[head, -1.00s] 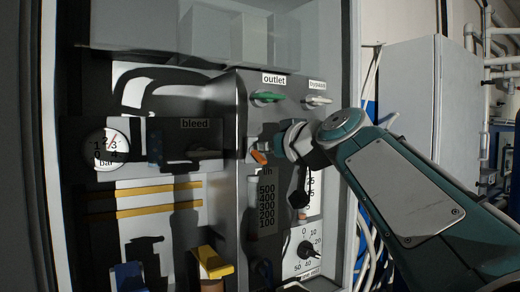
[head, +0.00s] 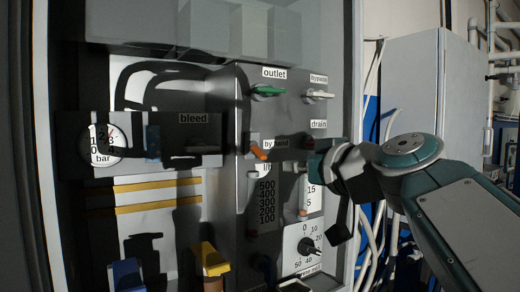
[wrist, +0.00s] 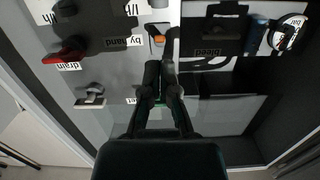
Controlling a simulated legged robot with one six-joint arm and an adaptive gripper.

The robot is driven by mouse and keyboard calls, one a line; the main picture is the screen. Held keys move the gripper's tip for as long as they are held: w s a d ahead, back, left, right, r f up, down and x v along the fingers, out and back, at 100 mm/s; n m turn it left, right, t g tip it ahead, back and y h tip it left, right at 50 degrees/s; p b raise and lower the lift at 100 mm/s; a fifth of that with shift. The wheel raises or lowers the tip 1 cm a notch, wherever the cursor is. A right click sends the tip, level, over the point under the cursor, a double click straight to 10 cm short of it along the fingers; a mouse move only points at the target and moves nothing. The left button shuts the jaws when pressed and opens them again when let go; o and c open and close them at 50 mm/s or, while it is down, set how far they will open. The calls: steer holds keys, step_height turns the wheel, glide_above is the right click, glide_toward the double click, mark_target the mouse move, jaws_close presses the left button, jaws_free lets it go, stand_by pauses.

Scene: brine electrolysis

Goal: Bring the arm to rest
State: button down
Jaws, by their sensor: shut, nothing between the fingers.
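My gripper (wrist: 161,75) shows in the wrist view with its two dark fingers close together, shut and empty. It is in front of the grey valve panel, and the wrist view has the panel's labels upside down. In the head view my wrist is at the panel's right edge, beside the drain label (head: 319,124). My fingertips cannot be clearly made out there. The orange by-hand handle (head: 259,153) is left of my wrist. It also shows beyond my fingertips in the wrist view (wrist: 158,39). I cannot tell the gap between fingers and panel.
The green outlet handle (head: 268,91) and pale bypass handle (head: 318,95) are above my wrist. A red handle (wrist: 66,52) by the drain label shows in the wrist view. A pressure gauge (head: 104,145) is at far left. A grey cabinet (head: 415,90) stands right, with cables beside it.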

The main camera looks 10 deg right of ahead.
steer(key=shift+s+d+f, duration=0.2)
steer(key=shift+s+f, duration=0.05)
steer(key=shift+f, duration=0.05)
steer(key=shift+a, duration=0.1)
steer(key=s+f+m+g+h, duration=0.1)
steer(key=s+f+g, duration=0.2)
steer(key=f, duration=0.9)
steer(key=s+a+f+m+g+h, duration=0.1)
steer(key=s+f+g+h, duration=0.1)
steer(key=s+f, duration=0.6)
steer(key=s+f+m+g+h, duration=0.1)
steer(key=s+f+g, duration=0.4)
steer(key=f, duration=1.1)
steer(key=shift+s+a+f+m+h, duration=0.15)
steer(key=shift+a+f+m+h, duration=0.25)
steer(key=shift+h, duration=0.3)
